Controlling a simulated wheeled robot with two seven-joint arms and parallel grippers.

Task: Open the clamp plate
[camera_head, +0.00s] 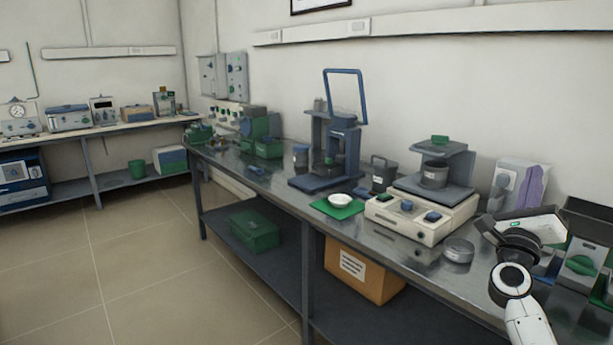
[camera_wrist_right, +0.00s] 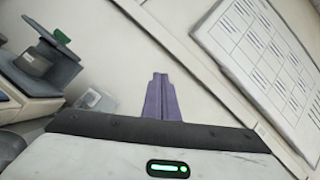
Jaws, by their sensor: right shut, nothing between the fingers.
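The instrument I take to bear the clamp plate is a white base unit (camera_head: 410,217) with blue knobs. On it a grey stand holds a dark grey cup (camera_head: 433,175) under an upper plate with a green knob (camera_head: 439,140). I cannot tell for sure which part is the clamp plate. This upper part also shows at the left of the right wrist view, with its green knob (camera_wrist_right: 61,36). My right gripper (camera_head: 534,186) is to the right of the instrument, apart from it. Its purple fingers (camera_wrist_right: 163,78) are together and empty, pointing toward the wall. My left gripper is out of view.
A round metal tin (camera_head: 458,249) lies on the steel bench in front of the instrument. A white bowl (camera_head: 340,199) on a green mat and a blue press frame (camera_head: 322,155) stand to its left. A grey-and-green box (camera_head: 581,263) is right of my right wrist.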

